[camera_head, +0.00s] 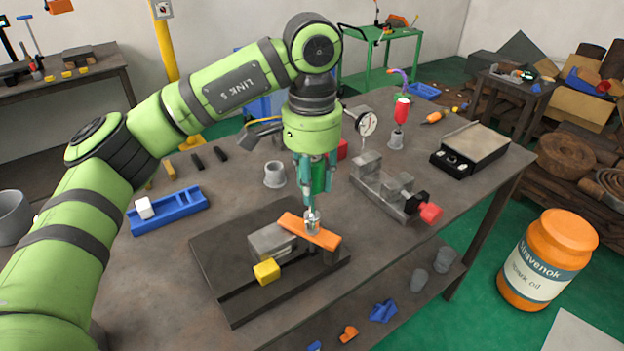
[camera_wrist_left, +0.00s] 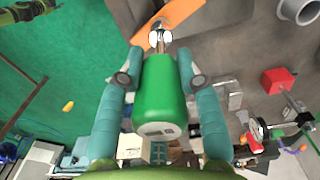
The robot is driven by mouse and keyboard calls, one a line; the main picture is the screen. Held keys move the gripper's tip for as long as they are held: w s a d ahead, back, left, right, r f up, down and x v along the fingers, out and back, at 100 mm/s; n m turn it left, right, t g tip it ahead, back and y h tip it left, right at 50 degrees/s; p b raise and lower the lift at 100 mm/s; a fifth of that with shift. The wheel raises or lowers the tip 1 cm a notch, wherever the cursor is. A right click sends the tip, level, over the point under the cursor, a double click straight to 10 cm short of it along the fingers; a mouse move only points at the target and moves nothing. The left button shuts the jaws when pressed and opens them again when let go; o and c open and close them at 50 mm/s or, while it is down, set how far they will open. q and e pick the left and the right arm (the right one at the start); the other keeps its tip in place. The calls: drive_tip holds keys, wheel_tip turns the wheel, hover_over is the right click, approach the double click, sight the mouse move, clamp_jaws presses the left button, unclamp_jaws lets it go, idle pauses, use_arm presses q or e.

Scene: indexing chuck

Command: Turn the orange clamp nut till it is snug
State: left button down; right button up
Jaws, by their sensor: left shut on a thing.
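My left gripper (camera_head: 315,188) is shut on a green-handled driver (camera_head: 319,175) and holds it nearly upright, tip down. In the left wrist view the green handle (camera_wrist_left: 160,95) lies between the teal fingers. The driver's metal end (camera_head: 312,218) is over the orange clamp bar (camera_head: 325,238), which also shows in the left wrist view (camera_wrist_left: 185,32). The clamp nut is not clearly visible at the driver's end; I cannot tell how well the two are seated. My right gripper is out of view.
A yellow block (camera_head: 266,271) sits on the plate. A vise with a red knob (camera_head: 430,212) stands to the right, with a dial gauge (camera_head: 367,124) behind. A blue tray (camera_head: 170,218) and grey cup (camera_head: 274,175) lie to the left and back. The table's front left is bare.

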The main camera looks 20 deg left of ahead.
use_arm(q)
drive_tip(key=n, duration=1)
drive_tip(key=shift+b, duration=0.4)
drive_tip(key=shift+f+b, duration=0.55)
drive_tip(key=shift+f, duration=0.2)
idle(0.5)
